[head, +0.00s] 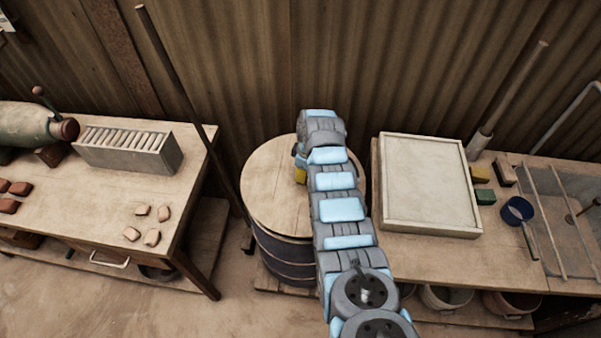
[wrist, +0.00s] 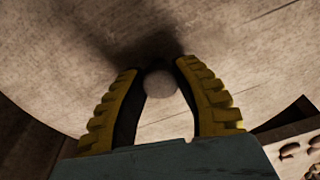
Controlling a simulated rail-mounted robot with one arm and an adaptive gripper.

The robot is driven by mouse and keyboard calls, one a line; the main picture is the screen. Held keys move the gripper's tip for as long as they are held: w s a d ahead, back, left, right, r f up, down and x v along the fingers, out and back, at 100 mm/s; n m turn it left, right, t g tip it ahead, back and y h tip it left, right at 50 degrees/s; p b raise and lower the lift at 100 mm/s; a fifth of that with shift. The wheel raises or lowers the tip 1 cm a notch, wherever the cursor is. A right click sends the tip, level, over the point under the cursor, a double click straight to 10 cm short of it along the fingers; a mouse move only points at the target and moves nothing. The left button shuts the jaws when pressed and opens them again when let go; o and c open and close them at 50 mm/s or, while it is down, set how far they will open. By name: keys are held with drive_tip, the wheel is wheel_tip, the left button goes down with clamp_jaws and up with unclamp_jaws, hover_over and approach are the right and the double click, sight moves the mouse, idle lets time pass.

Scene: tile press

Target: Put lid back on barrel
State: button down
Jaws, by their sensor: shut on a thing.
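The round wooden lid (head: 268,190) is above the dark, hooped barrel (head: 285,262) between the two benches and covers its top in the head view. I cannot tell whether the lid rests fully on the rim or is slightly above it. My gripper (head: 300,176) is over the lid, mostly hidden by my arm. In the wrist view my gripper (wrist: 160,70) has its yellow fingers shut around the lid's round knob (wrist: 159,84). The lid's pale underside or top grain (wrist: 70,60) fills most of that view. The lid's right part is hidden behind my arm in the head view.
A left bench (head: 100,210) holds a slotted box (head: 130,158) and clay pieces. A right bench (head: 420,250) with a framed board (head: 430,185) stands close beside the barrel. A long pole (head: 185,95) leans just left of the barrel. A corrugated wall (head: 240,60) is behind.

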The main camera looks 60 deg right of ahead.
drive_tip(key=shift+f+b, duration=1.05)
drive_tip(key=shift+f, duration=0.65)
drive_tip(key=shift+f+b, duration=0.7)
drive_tip(key=shift+f, duration=0.25)
drive_tip(key=shift+f, duration=0.1)
idle(0.6)
drive_tip(key=shift+c, duration=1.3)
unclamp_jaws()
drive_tip(key=shift+r+p, duration=2)
drive_tip(key=shift+r, duration=1.5)
